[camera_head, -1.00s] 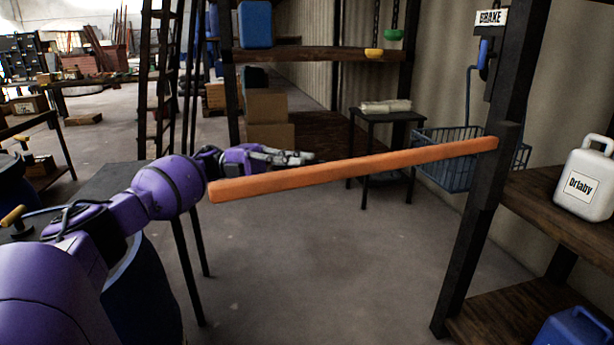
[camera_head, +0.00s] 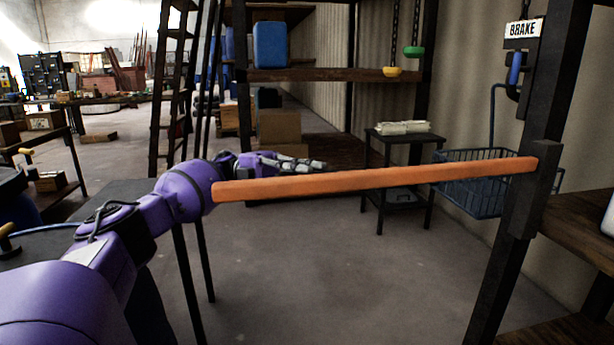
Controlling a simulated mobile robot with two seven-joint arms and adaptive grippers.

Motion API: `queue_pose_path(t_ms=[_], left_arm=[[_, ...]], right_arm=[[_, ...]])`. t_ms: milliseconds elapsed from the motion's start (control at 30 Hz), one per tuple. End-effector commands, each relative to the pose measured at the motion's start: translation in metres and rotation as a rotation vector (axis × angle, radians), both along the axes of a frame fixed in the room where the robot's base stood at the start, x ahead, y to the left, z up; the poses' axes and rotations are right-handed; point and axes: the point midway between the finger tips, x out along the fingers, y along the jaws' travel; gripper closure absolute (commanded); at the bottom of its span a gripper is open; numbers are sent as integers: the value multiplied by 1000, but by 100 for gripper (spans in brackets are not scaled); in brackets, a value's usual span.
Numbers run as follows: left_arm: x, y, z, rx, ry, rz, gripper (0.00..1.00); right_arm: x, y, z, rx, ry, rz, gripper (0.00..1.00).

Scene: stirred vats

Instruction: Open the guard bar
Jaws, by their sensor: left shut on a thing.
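The guard bar (camera_head: 400,178) is a long orange beam. It runs nearly level across the view, from a free left end near my left arm to a dark bracket on the right post (camera_head: 525,190). My left gripper (camera_head: 318,165) has grey fingers and lies just behind the bar's upper edge, toward its left part. It is shut on the guard bar; the bar hides part of the contact. My right gripper is not in view.
A small dark table (camera_head: 403,137) stands behind the bar. Wooden shelves (camera_head: 585,225) are at the right. Open floor (camera_head: 330,270) lies below the bar.

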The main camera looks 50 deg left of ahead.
Motion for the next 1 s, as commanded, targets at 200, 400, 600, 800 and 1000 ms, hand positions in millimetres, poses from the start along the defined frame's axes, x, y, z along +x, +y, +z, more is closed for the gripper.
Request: queue_pose_path(t_ms=[200, 400, 600, 800, 1000], left_arm=[[0, 0, -4, 7, 2, 0, 100], [0, 0, -2, 4, 1, 0, 68], [0, 0, -1, 2, 1, 0, 68], [0, 0, 13, 3, -3, -1, 68], [0, 0, 54, 1, -8, 0, 66]], right_arm=[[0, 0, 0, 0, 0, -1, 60], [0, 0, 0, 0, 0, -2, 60], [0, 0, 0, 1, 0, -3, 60], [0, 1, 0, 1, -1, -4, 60], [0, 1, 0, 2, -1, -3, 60]])
